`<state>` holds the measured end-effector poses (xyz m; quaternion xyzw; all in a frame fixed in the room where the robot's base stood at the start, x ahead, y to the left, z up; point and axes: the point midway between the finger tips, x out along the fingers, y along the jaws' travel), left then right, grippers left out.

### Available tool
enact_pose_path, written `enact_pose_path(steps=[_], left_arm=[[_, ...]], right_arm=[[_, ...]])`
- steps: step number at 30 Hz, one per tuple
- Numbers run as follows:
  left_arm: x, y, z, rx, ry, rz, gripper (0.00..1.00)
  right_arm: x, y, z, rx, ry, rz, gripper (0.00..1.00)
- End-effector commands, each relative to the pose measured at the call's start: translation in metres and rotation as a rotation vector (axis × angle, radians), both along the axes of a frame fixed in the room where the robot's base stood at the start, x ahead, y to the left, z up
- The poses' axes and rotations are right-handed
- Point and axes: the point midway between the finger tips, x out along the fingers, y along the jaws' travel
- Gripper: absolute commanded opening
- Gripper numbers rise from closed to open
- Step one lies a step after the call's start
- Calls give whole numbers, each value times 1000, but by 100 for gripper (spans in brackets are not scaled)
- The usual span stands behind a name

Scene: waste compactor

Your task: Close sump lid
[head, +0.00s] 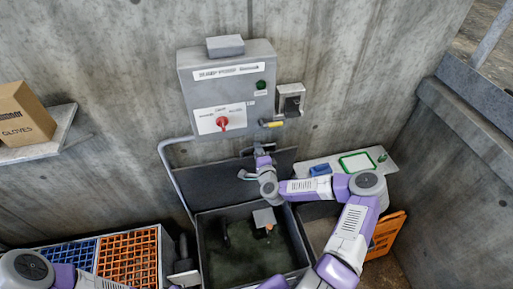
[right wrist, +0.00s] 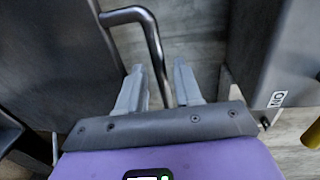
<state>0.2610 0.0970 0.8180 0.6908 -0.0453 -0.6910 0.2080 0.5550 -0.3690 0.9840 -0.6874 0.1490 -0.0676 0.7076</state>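The sump (head: 300,262) is an open dark rectangular tank with murky liquid, at the bottom centre of the head view. The sump lid (head: 215,183), a dark flat panel, stands raised behind it against the wall. My right gripper (head: 258,150) is in front of the lid's upper part, below the control box. In the right wrist view the right gripper's two fingers (right wrist: 161,88) are apart. A bent metal bar (right wrist: 152,40) runs down into the gap between them; contact is not clear. Only part of my left arm shows at the lower left; its gripper cannot be made out.
A grey control box (head: 228,90) with a red knob (head: 222,122) hangs on the wall above the lid. Blue and orange crates (head: 128,258) stand left of the sump. A shelf with a green-rimmed tray (head: 357,163) and an orange crate (head: 386,235) are at the right.

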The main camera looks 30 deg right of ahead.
Motion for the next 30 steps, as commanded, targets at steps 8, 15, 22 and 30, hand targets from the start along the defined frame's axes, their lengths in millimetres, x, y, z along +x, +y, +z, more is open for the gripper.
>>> enact_pose_path(steps=[8,15,22,30], left_arm=[[0,0,0,0,0,0,43],[0,0,0,0,0,0,43],[0,0,0,0,0,0,43],[0,0,0,0,0,0,43]], right_arm=[[21,-6,-3,0,1,1,34],[22,-6,-3,0,2,2,34],[22,-6,-3,0,2,2,4],[22,-7,-3,-1,2,1,0]])
